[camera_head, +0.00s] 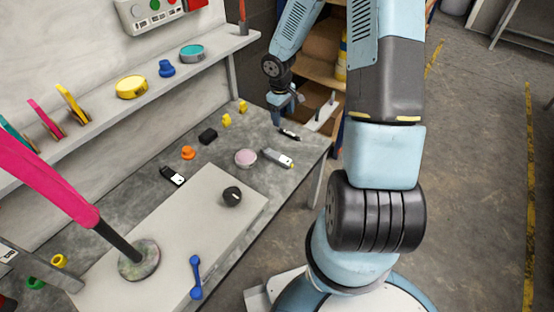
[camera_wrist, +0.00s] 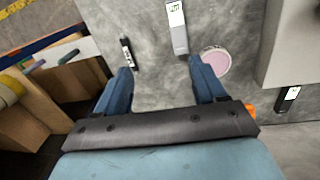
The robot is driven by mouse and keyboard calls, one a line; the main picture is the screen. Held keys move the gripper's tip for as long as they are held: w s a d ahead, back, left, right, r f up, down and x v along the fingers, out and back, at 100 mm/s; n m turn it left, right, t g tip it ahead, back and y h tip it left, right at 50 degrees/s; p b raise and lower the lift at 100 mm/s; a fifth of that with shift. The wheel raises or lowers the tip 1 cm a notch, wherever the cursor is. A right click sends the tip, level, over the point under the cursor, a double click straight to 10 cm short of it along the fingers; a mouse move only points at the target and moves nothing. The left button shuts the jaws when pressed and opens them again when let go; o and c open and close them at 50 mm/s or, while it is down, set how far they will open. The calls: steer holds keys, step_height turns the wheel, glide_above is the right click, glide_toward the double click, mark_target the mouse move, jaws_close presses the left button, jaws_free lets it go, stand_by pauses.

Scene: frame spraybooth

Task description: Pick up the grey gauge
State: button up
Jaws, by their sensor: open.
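The grey gauge (camera_head: 277,158) is a slim grey device with a small light display, lying on the grey bench top near its right edge. In the wrist view the grey gauge (camera_wrist: 177,30) lies ahead of the fingertips, nearer the right finger, with its display end at the top edge. My gripper (camera_head: 284,103) is over the far right end of the bench, beyond the gauge. In the wrist view my gripper (camera_wrist: 160,72) has its two blue fingers wide apart with only bench top between them.
A small black item (camera_wrist: 127,52) lies near the left fingertip. A pink disc (camera_wrist: 215,62) lies close to the gauge's right. A black gauge (camera_head: 172,175), an orange piece (camera_head: 188,153) and a raised white board (camera_head: 210,210) are farther left. Shelves (camera_head: 320,50) stand beyond the bench.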

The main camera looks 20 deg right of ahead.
steer(key=y, duration=0.1)
glide_above(276, 155)
step_height(276, 155, down, 7)
steer(key=shift+n, duration=0.3)
steer(key=f, duration=0.8)
steer(key=shift+s+d+f, duration=0.1)
steer(key=shift+d+f, duration=0.15)
steer(key=shift+f, duration=0.05)
steer(key=shift+w+a+f, duration=0.1)
steer(key=shift+a+f, duration=0.05)
steer(key=shift+f, duration=1.1)
steer(key=shift+w+a+f, duration=0.1)
steer(key=shift+f, duration=1.15)
steer(key=c, duration=1.2)
steer(key=shift+r, duration=0.1)
steer(key=shift+c, duration=0.2)
